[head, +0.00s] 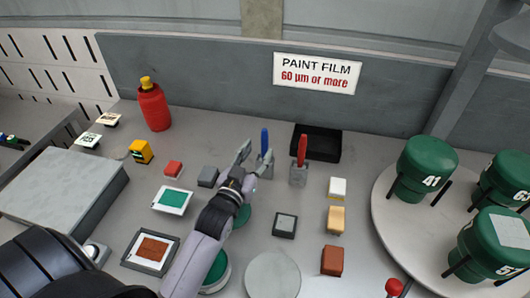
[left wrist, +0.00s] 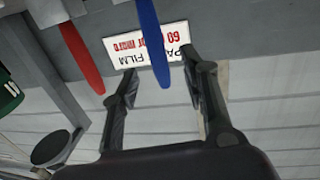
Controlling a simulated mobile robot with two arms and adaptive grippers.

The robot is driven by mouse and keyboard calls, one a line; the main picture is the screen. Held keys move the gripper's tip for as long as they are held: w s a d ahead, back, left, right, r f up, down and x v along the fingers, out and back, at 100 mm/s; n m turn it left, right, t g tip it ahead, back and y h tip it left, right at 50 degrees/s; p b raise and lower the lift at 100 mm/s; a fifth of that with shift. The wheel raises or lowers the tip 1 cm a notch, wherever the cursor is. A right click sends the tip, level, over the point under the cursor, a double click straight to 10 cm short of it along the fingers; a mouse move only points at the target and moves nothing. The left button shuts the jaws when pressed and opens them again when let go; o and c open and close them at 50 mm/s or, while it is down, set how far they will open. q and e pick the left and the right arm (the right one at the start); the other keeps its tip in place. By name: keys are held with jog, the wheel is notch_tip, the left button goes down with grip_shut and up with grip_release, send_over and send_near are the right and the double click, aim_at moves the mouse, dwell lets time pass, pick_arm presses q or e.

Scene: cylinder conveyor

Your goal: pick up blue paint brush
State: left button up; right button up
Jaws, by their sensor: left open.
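The blue paint brush (head: 264,141) stands upright near the middle of the table, its lower part hidden behind my gripper. My left gripper (head: 254,157) is open right at the brush, one finger to its left and the other in front of its lower part. In the left wrist view, which looks upside down, the blue brush (left wrist: 152,42) shows between the two spread fingers of my left gripper (left wrist: 160,63). I see no finger closed on it. My right gripper is not in view.
A red brush (head: 302,150) stands close on the right in a grey block (head: 299,175). A black tray (head: 322,141) lies behind it. A red bottle (head: 155,108) stands back left. Green cylinders (head: 427,168) stand on a round table (head: 395,213) at right. Small blocks surround my arm.

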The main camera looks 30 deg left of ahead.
aim_at(263, 142)
pick_arm(q)
jog(key=w+p, duration=0.1)
jog(key=w, duration=0.2)
jog(key=w+p, duration=0.1)
jog(key=w, duration=0.2)
jog(key=shift+a+r, duration=0.15)
jog(key=shift+a, duration=0.05)
jog(key=shift+s, duration=0.2)
jog(key=shift+c, duration=0.6)
grip_shut()
